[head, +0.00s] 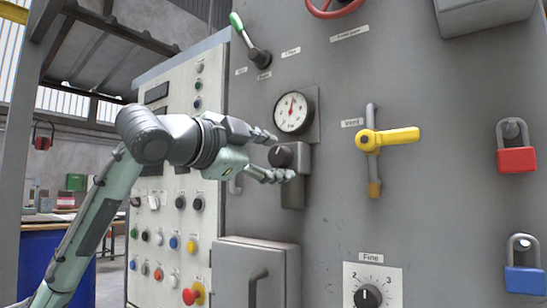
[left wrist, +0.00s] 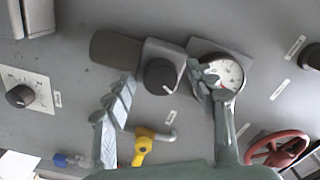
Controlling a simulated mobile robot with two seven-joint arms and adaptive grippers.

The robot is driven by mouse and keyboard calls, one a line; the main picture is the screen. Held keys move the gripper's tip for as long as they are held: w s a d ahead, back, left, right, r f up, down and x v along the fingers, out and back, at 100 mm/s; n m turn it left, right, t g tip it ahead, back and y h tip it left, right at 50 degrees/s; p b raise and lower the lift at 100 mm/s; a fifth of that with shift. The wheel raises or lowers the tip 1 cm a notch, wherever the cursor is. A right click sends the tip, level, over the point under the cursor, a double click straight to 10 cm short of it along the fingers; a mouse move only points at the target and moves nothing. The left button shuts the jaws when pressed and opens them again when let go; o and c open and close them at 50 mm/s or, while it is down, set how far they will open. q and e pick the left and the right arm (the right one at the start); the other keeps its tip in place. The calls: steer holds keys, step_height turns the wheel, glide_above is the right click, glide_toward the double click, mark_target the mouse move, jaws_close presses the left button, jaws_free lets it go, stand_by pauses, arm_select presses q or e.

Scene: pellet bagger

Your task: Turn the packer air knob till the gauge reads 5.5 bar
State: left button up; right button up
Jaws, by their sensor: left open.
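The round white gauge (head: 293,112) is on the grey panel in the head view, with its red needle pointing roughly up; its numbers are too small to read. The dark air knob (head: 280,156) sits on a block just below it. My left gripper (head: 281,157) is open in front of the knob, one finger above it and one below. In the left wrist view the knob (left wrist: 160,77) shows between the two finger tips, and one finger partly covers the gauge (left wrist: 230,72). I cannot tell whether the fingers touch the knob. My right gripper is not in view.
A yellow vent handle (head: 390,138) is right of the knob. A green-tipped lever (head: 243,32) and red handwheel (head: 335,6) are above. A grey box (head: 257,262) sticks out below. A button panel (head: 165,225), "Fine" dial (head: 368,296) and padlocks (head: 516,160) stand around.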

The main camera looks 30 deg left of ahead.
arm_select(q)
steer(key=s+a, duration=0.1)
steer(key=s, duration=1)
steer(key=shift+s+a, duration=0.3)
steer(key=shift+s, duration=0.05)
